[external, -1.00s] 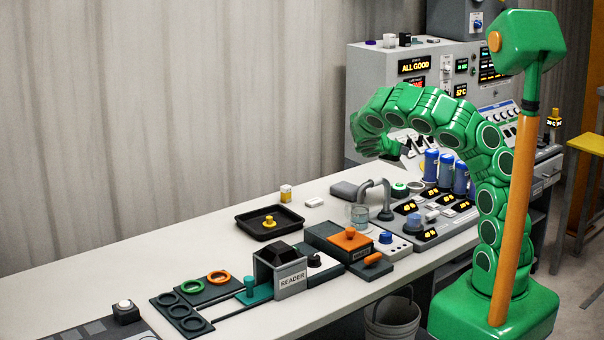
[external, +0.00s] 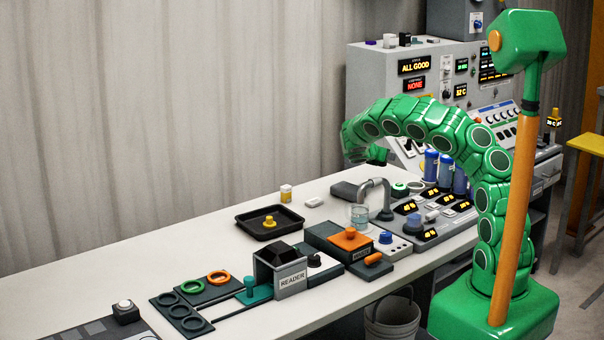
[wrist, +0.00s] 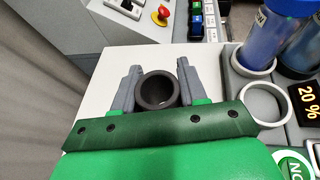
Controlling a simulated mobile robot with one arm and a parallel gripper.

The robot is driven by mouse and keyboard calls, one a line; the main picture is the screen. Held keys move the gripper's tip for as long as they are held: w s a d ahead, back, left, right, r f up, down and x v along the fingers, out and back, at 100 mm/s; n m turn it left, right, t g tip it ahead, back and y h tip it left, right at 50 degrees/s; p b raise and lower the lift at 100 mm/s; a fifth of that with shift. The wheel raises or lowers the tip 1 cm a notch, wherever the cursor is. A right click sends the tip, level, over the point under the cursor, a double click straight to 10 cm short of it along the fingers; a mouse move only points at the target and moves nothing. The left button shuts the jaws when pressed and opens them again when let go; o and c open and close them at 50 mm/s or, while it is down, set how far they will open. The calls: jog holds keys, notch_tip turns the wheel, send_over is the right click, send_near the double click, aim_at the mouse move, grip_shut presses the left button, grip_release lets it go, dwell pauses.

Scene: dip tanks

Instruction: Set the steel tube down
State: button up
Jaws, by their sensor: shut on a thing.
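The steel tube (wrist: 142,99) shows in the wrist view as a dark grey round ring, seen end-on with a dark hollow inside. My gripper (wrist: 158,76) is shut on it, with one grey finger at each side. The tube is over a plain white surface; whether it touches that surface cannot be told. In the external view my gripper (external: 370,157) is at the far end of the bench, in front of the control console. The tube cannot be made out there.
An empty pale ring holder (wrist: 244,104) and blue cylinders (wrist: 264,38) stand just right of my gripper. The grey console (wrist: 138,35) is beyond it, with a red knob (wrist: 160,16). The white bench (external: 150,248) also carries a black tray (external: 245,218) and a glass beaker (external: 359,218).

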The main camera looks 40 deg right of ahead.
jog(key=shift+w+d+f, duration=0.25)
jog(key=shift+w+f, duration=0.45)
jog(key=shift+f, duration=0.25)
jog(key=shift+w+d+f, duration=0.25)
jog(key=shift+w+f, duration=0.5)
jog(key=shift+f, duration=0.15)
jog(key=shift+w+d+f, duration=0.25)
jog(key=shift+w+f, duration=0.45)
jog(key=shift+f, duration=1.75)
jog(key=shift+f, duration=0.15)
jog(key=o, duration=1.1)
jog(key=shift+c, duration=0.2)
jog(key=v, duration=1.2)
